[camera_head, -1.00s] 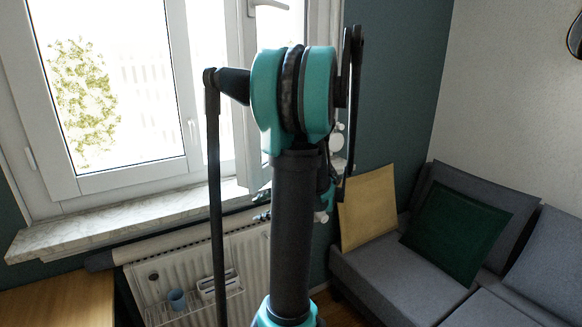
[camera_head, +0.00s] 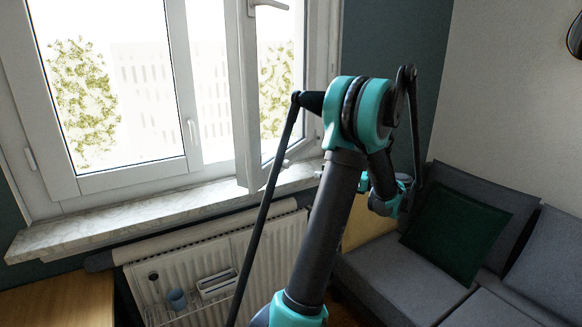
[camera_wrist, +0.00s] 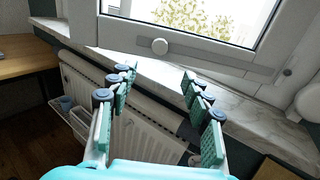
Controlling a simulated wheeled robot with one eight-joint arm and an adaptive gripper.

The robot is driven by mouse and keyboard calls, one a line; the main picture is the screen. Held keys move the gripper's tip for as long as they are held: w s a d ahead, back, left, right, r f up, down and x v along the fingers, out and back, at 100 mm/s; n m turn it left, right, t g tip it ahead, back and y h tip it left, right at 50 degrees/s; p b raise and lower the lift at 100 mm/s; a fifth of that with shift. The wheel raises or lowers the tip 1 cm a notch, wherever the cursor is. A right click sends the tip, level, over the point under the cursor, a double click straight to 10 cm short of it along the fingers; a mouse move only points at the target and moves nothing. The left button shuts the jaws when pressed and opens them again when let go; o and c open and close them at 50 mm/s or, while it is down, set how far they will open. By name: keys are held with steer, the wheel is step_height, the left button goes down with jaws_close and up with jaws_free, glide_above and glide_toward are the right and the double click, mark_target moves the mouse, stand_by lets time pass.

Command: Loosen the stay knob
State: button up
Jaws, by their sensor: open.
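My gripper (camera_wrist: 157,82) is open and empty. In the head view the open window sash (camera_head: 246,100) stands left of my arm.
The marble windowsill (camera_head: 140,218) runs below the window, with a white radiator (camera_head: 215,260) under it. A wooden tabletop (camera_head: 60,300) is at lower left. A grey sofa (camera_head: 385,278) with a green cushion (camera_head: 456,236) is at right.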

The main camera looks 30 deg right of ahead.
mark_target(289, 165)
steer(key=x, duration=1.3)
steer(key=shift+w+a, duration=0.2)
steer(key=shift+w, duration=0.15)
steer(key=shift+c, duration=0.2)
jaws_close()
